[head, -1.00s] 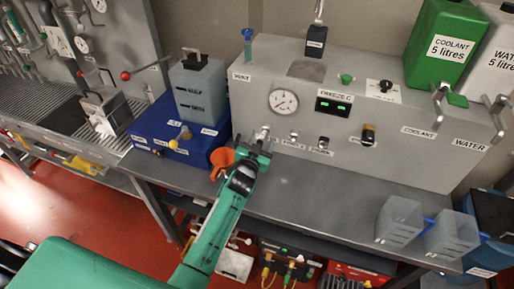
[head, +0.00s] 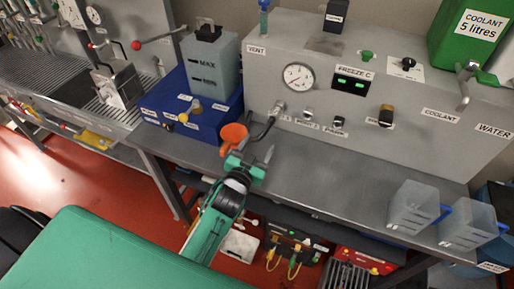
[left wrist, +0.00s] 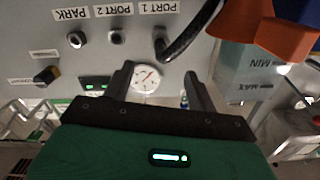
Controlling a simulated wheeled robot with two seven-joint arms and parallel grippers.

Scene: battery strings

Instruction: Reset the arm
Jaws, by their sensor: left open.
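My left gripper (head: 252,163) is open and empty in front of the grey machine (head: 300,120), over the bench edge. A dark hose (head: 264,130) runs to the machine's PORT 1 fitting and stands apart from my fingers. In the left wrist view the picture is upside down; my two fingers (left wrist: 158,85) are spread with the round gauge showing between them. The hose (left wrist: 190,32) ends at PORT 1, with PORT 2 and PARK beside it. My right gripper is not in view.
A blue box (head: 205,118) bearing a MAX/MIN tank (head: 212,65) stands left. Two clear containers (head: 412,205) stand on the right of the metal bench (head: 330,180). The bench middle is clear.

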